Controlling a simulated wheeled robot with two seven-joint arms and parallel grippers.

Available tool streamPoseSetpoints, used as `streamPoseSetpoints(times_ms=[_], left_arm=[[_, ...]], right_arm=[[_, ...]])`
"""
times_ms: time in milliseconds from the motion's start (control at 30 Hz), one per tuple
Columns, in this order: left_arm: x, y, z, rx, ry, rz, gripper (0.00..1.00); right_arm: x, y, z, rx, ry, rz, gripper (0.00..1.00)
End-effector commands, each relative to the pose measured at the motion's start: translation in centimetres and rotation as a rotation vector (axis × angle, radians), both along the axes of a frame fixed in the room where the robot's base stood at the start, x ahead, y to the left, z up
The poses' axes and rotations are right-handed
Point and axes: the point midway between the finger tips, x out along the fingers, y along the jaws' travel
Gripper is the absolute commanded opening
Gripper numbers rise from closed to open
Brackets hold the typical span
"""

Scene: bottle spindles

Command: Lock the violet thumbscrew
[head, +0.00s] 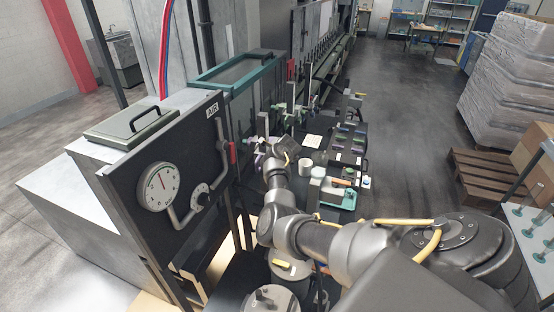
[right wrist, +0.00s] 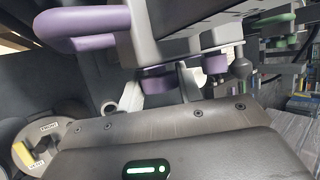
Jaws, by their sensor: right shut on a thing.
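In the right wrist view, a violet thumbscrew (right wrist: 158,79) sits under a grey block, directly ahead of my right gripper (right wrist: 163,88). The fingers are around the violet knob and shut on it; their tips are partly hidden by the gripper body. A violet looped handle (right wrist: 85,27) juts out to the left of the same block. A second, smaller violet knob (right wrist: 215,64) hangs to the right. In the head view, my right arm reaches in to the row of spindles, where a small violet part (head: 258,161) shows beside the wrist. My left gripper is not in view.
A green knob (right wrist: 284,42) belongs to a neighbouring station at the right. A black panel with a gauge (head: 159,186) stands left of my arm. Round containers (head: 272,299) stand in front.

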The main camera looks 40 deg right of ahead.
Motion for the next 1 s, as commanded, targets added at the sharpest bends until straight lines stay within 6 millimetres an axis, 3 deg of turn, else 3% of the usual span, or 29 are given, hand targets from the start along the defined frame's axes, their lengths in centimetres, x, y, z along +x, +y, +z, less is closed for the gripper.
streamPoseSetpoints(times_ms=[400,933,967,1000], left_arm=[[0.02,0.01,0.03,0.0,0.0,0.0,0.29],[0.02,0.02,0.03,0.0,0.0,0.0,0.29],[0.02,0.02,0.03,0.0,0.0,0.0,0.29],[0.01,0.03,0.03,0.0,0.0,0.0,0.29]], right_arm=[[-0.02,-0.06,-0.02,0.146,0.077,0.0,0.13],[-0.07,-0.08,-0.05,0.162,0.085,-0.002,0.13],[-0.07,-0.08,-0.05,0.161,0.085,-0.002,0.39],[-0.07,-0.08,-0.05,0.161,0.085,-0.002,0.45]])
